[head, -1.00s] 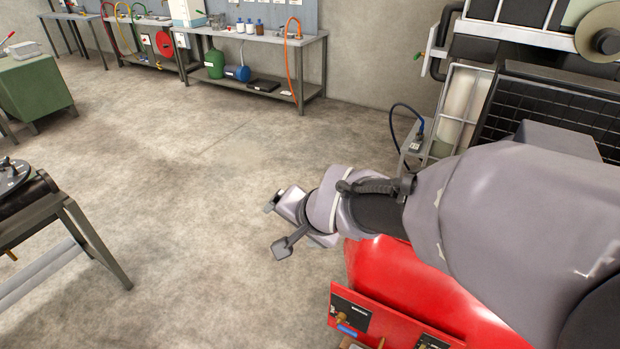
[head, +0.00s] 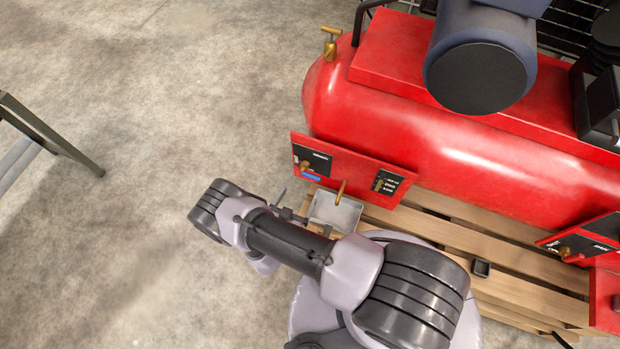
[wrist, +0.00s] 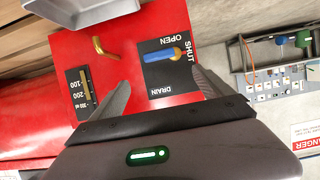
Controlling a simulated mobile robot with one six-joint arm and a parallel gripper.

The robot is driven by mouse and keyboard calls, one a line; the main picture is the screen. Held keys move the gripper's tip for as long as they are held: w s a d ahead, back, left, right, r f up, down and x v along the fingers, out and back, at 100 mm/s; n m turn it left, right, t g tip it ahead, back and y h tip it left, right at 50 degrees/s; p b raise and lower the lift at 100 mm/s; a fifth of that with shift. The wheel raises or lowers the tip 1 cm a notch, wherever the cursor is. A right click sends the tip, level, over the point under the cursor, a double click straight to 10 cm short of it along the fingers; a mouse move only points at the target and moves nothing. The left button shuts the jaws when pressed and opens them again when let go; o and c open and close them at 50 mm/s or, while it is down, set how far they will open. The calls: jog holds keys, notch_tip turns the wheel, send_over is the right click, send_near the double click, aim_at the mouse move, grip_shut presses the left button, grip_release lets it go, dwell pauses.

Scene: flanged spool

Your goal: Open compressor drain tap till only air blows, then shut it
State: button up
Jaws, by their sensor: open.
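The red compressor tank (head: 430,130) has a front panel (head: 365,172) with the drain tap, whose blue handle (head: 311,177) lies along the panel. In the wrist view the blue handle (wrist: 162,56) is beside the words OPEN, SHUT and DRAIN. I cannot tell its setting for sure. A bent brass outlet (head: 341,190) stands out over a grey tray (head: 335,213); no flow shows. The outlet (wrist: 102,48) and a scale plate (wrist: 80,95) are left of the tap. My gripper (wrist: 161,77) is open and empty, facing the panel, apparently short of the handle.
The compressor stands on a wooden pallet (head: 440,240). Other brass valves are at the tank's upper left (head: 331,42) and on a right panel (head: 564,251). The floor at left is clear up to a bench leg (head: 60,140).

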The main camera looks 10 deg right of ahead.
aim_at(312, 175)
jog(key=b+x, duration=0.4)
jog(key=x, duration=0.8)
jog(key=shift+w+d+f, duration=0.1)
jog(key=shift+d, duration=0.05)
grip_shut()
